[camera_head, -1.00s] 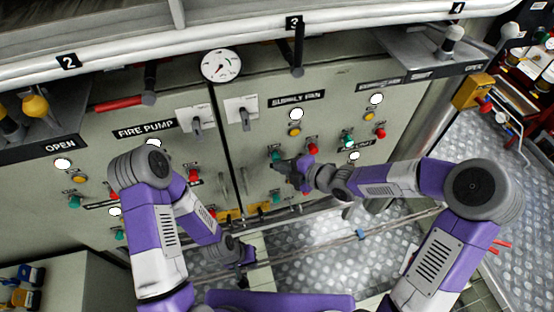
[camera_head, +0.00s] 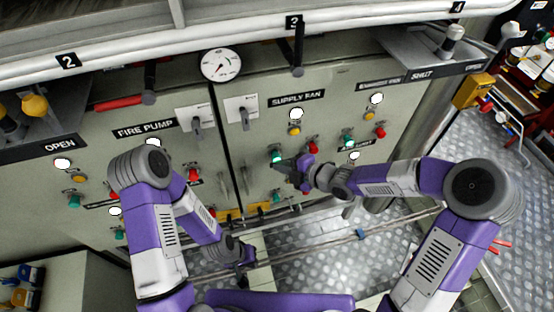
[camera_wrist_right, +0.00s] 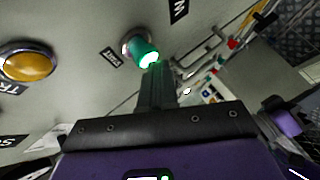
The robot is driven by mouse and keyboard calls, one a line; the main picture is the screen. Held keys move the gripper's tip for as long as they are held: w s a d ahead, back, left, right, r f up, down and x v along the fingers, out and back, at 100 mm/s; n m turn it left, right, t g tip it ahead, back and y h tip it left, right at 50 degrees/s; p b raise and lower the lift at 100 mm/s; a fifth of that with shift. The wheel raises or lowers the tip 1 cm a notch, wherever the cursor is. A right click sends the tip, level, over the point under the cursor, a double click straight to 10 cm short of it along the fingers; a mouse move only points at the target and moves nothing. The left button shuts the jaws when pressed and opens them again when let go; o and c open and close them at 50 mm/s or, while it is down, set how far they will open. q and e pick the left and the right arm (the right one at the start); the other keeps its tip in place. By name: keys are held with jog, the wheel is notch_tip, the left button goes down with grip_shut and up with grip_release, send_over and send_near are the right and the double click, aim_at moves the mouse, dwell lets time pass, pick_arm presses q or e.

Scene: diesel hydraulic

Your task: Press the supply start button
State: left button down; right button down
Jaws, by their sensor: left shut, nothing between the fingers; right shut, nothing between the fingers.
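The supply fan panel carries its label (camera_head: 296,98). Below it are a yellow button (camera_head: 295,131) and a green start button (camera_head: 277,157) at the lower left, which glows bright green. In the right wrist view the glowing green button (camera_wrist_right: 143,52) has a START tag beside it. My right gripper (camera_head: 279,163) is shut and empty. Its tip (camera_wrist_right: 157,70) is at the lower edge of the button in the picture; I cannot tell whether they touch. My left gripper (camera_head: 246,281) is shut and empty, low in front of the panels.
A red button (camera_head: 312,149) sits right of the green one. The fire pump panel (camera_head: 145,130) is to the left. A horizontal rail (camera_head: 330,242) runs below the panels. A yellow box (camera_head: 473,91) hangs at the right.

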jog(key=shift+s+d, duration=0.2)
jog(key=shift+s, duration=0.45)
jog(key=shift+s, duration=0.1)
jog(key=s, duration=0.1)
jog(key=s+d+b, duration=0.1)
jog(key=s, duration=0.2)
jog(key=shift+s+d+b, duration=0.3)
jog(key=shift+b, duration=0.1)
dwell(0.4)
